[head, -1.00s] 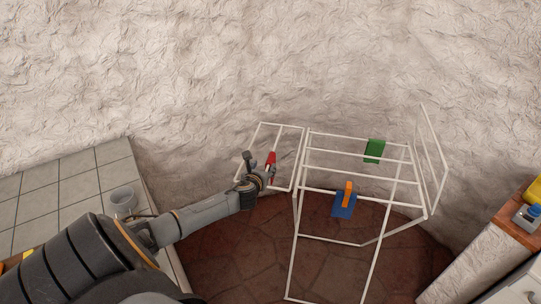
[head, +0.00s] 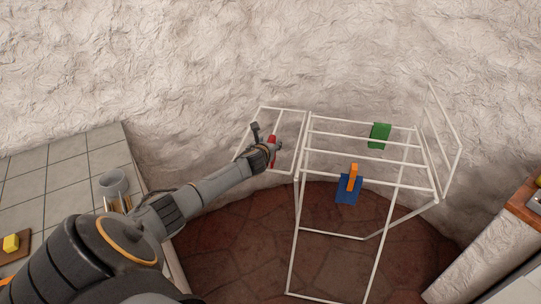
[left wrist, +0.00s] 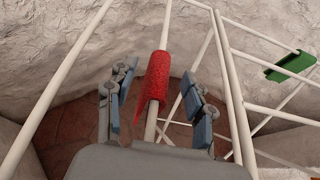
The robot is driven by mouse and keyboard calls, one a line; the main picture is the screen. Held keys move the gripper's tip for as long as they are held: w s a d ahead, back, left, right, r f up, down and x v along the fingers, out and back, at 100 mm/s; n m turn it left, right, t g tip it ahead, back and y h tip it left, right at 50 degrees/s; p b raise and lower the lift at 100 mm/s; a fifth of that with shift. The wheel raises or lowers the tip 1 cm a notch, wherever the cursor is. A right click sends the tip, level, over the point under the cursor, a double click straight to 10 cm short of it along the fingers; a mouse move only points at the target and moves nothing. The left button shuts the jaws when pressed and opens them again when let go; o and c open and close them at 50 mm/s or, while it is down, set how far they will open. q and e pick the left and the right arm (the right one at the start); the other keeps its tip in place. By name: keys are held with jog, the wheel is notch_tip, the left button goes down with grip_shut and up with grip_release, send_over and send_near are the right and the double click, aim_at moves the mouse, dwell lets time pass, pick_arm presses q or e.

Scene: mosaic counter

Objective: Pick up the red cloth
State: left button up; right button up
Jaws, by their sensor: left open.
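The red cloth (left wrist: 157,80) hangs folded over a white bar of the drying rack (left wrist: 236,95). In the left wrist view it lies between the two spread fingers of my left gripper (left wrist: 158,95), with a gap on each side. In the head view the cloth (head: 272,145) shows as a small red strip on the left wing of the rack (head: 365,132). My left gripper (head: 268,143) is open beside it and partly covers it. My right gripper is not in view.
A green cloth (head: 380,135) and a blue cloth (head: 348,190) with an orange piece (head: 353,176) hang on the rack's middle part. A wooden-topped cabinet (head: 524,205) is at the right. A rough wall stands behind.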

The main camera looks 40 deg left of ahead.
pick_arm(q)
jog(key=shift+r, duration=0.1)
grip_shut()
